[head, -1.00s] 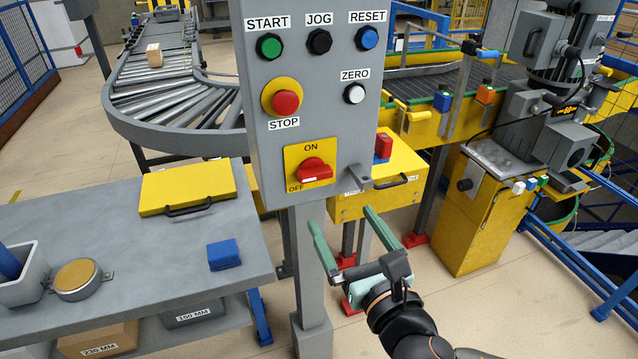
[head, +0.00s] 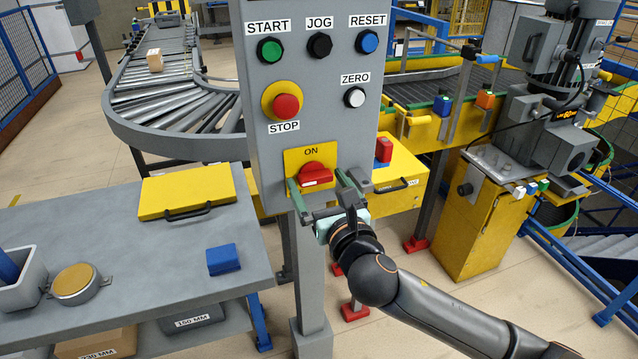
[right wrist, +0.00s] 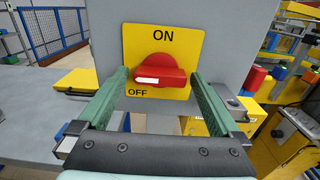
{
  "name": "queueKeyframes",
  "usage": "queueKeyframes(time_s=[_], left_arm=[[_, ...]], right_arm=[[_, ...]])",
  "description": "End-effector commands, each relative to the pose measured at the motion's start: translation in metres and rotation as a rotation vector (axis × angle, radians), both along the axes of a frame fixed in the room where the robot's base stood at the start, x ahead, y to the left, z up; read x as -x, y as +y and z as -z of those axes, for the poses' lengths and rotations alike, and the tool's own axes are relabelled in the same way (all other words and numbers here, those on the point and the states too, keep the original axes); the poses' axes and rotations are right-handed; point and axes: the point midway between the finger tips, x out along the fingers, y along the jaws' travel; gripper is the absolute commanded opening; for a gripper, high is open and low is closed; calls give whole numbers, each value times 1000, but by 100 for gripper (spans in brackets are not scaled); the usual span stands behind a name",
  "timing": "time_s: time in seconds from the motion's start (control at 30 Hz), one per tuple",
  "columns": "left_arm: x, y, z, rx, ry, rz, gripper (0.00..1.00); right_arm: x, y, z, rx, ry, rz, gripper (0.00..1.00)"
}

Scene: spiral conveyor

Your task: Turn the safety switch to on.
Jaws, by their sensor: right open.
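The safety switch is a red rotary knob (head: 315,175) on a yellow plate (head: 322,154) marked ON and OFF, low on the grey control panel (head: 329,112). In the right wrist view the knob (right wrist: 160,76) lies nearly level, its white mark at the left end near the OFF label. My right gripper (head: 319,179) is open in front of the knob. In the right wrist view its green fingers (right wrist: 160,88) stand on either side of the knob, with gaps visible. The OFF label is hidden in the head view. My left gripper is not in view.
The panel carries START, JOG, RESET, ZERO and STOP buttons (head: 286,106) above the switch.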

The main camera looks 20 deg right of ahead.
Motion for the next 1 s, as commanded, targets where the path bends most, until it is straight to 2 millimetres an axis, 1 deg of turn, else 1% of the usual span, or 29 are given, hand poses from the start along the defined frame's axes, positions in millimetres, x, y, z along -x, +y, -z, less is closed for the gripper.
queueKeyframes(time_s=[0.13,0.8,1.0], left_arm=[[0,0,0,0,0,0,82],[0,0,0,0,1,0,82],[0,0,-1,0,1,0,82]], right_arm=[[0,0,0,0,0,0,99],[0,0,0,0,1,0,24],[1,0,0,-13,1,0,24]])
